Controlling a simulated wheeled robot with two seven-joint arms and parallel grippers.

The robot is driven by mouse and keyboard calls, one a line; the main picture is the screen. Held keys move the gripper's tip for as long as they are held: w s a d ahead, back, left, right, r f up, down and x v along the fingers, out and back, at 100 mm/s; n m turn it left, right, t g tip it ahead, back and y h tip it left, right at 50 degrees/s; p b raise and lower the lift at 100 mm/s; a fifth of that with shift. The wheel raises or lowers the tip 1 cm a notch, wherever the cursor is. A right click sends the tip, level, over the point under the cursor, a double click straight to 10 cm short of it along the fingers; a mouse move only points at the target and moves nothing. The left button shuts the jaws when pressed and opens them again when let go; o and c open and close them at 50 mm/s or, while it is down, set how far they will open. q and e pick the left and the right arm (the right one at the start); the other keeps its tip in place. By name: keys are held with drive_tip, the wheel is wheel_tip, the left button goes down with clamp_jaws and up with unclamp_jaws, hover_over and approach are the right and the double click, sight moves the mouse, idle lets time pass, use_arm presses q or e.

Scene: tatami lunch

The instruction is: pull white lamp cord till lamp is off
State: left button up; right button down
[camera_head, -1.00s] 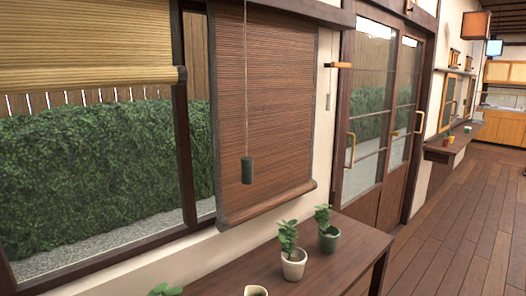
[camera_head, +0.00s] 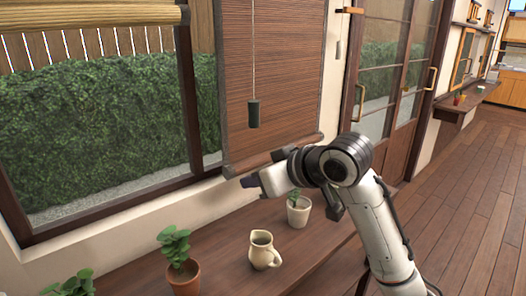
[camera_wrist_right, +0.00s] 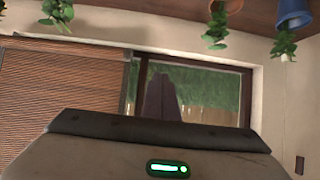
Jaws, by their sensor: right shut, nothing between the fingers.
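No lamp and no white lamp cord can be made out in the head view or the right wrist view. A thin pale cord with a dark green cylindrical pull (camera_head: 253,114) hangs straight in front of the brown slatted blind (camera_head: 282,75). My right gripper (camera_head: 250,182) is below that pull, apart from it, over the wooden counter. It points left and is shut and empty. My left gripper is not in view. The right wrist view appears upside down and shows the blind (camera_wrist_right: 60,90) and a window (camera_wrist_right: 195,90).
On the counter (camera_head: 225,225) stand a cream jug (camera_head: 263,250), a plant in a terracotta pot (camera_head: 184,277) and one in a white pot (camera_head: 299,212), close under my right arm. A window frame (camera_head: 185,95) stands behind. Open wooden floor (camera_head: 475,190) lies to the right.

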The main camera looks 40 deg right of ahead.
drive_tip(key=s+d+r+t, duration=0.1)
drive_tip(key=s+d+r, duration=0.1)
drive_tip(key=r, duration=1)
drive_tip(key=s+d+r+t, duration=0.2)
drive_tip(key=s+r, duration=0.3)
drive_tip(key=r, duration=0.6)
drive_tip(key=shift+s+d+r+t, duration=0.15)
drive_tip(key=shift+d+r+t, duration=0.2)
drive_tip(key=shift+d, duration=0.3)
drive_tip(key=shift+w, duration=0.2)
drive_tip(key=p, duration=0.1)
hover_over(254, 114)
drive_tip(key=s+d, duration=0.1)
drive_tip(key=s, duration=0.1)
wheel_tip(254, 114, down, 2)
wheel_tip(254, 114, down, 4)
drive_tip(key=shift+w+f, duration=0.1)
drive_tip(key=shift+f, duration=0.1)
